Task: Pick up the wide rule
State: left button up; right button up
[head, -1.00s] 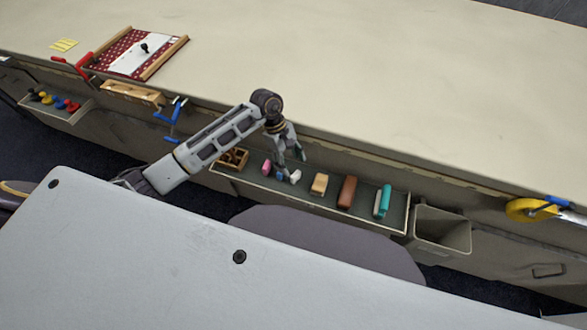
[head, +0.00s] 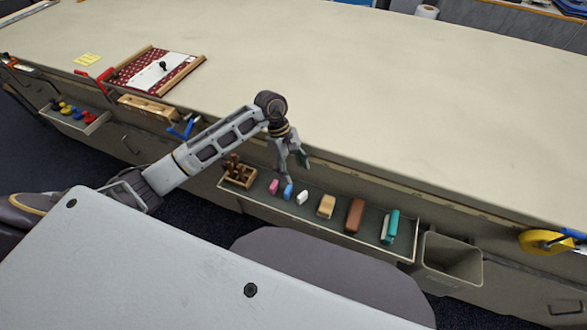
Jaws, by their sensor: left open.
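I cannot make out a wide rule for certain in the head view. My left gripper (head: 295,172) is open and empty, pointing down in front of the table's near edge. In the picture it is over the left part of a shallow green-lined tray (head: 340,198); its height above the tray is hard to tell. Its fingertips appear close to a blue piece (head: 288,191), with no clear contact. A pink piece (head: 274,187) and a white piece (head: 303,197) lie on either side of the blue one. My right gripper is not in view.
The tray also holds a tan block (head: 326,206), a brown block (head: 355,215) and a teal item (head: 392,226). A small wooden rack (head: 239,174) is at its left, a grey bin (head: 452,261) at its right. A red patterned board (head: 152,70) lies on the mostly clear table (head: 400,90).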

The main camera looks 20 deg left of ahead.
aim_at(144, 82)
jog(key=u, duration=1.7)
